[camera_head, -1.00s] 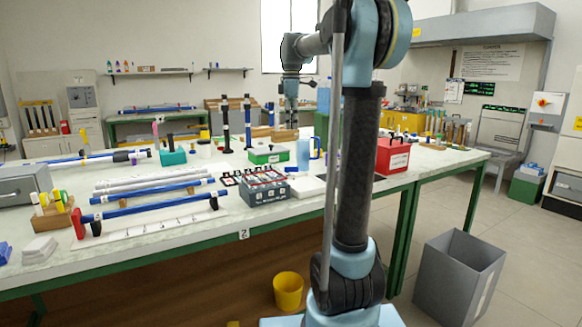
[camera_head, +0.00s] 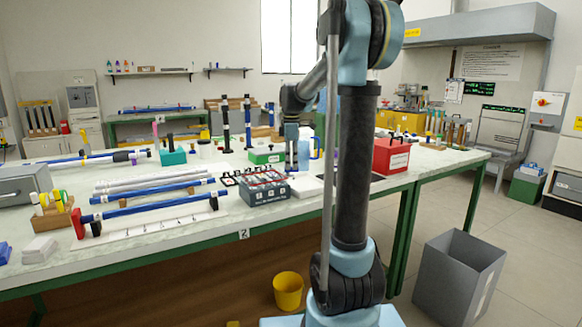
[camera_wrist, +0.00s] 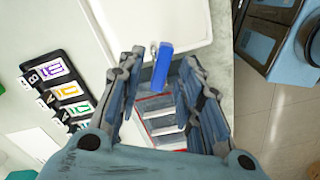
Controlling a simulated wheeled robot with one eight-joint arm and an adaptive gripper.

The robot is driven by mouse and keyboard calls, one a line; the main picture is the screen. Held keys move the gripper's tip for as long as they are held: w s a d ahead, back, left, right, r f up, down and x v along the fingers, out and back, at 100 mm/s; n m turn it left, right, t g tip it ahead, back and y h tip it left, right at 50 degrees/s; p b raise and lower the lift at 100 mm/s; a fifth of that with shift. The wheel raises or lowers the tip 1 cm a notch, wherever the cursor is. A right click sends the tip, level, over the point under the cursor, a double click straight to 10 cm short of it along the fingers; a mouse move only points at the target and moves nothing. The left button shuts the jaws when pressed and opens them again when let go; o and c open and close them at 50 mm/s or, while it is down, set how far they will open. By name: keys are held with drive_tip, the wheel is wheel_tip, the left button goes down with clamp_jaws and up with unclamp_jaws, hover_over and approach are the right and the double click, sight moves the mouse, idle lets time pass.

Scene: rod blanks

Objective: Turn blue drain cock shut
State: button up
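In the wrist view the blue drain cock (camera_wrist: 163,66) shows as a short blue lever with a small metal part at its upper left, at the edge of a white tray (camera_wrist: 190,22). My gripper (camera_wrist: 160,78) is open, its dark fingers on either side of the blue lever with gaps visible on both sides. I cannot tell how far the lever lies below the fingertips. In the head view my gripper (camera_head: 291,163) points down over the bench near the white tray (camera_head: 307,188). The cock cannot be made out there.
A dark rack (camera_head: 264,193) stands left of the tray, with labelled cards. A green box (camera_head: 267,155) and a red case (camera_head: 391,156) stand nearby. Blue rods (camera_head: 150,207) lie on the left of the bench. A grey bin (camera_head: 457,275) stands on the floor.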

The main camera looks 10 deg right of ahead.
drive_tip(key=shift+f, duration=0.7)
drive_tip(key=shift+c, duration=0.3)
clamp_jaws()
drive_tip(key=shift+m, duration=0.4)
drive_tip(key=m, duration=0.5)
drive_tip(key=shift+s+a+m, duration=0.15)
drive_tip(key=shift+s+m, duration=0.1)
drive_tip(key=shift+m, duration=0.15)
drive_tip(key=m, duration=0.5)
drive_tip(key=shift+s+a, duration=0.15)
drive_tip(key=shift+a, duration=0.05)
drive_tip(key=shift+m, duration=0.3)
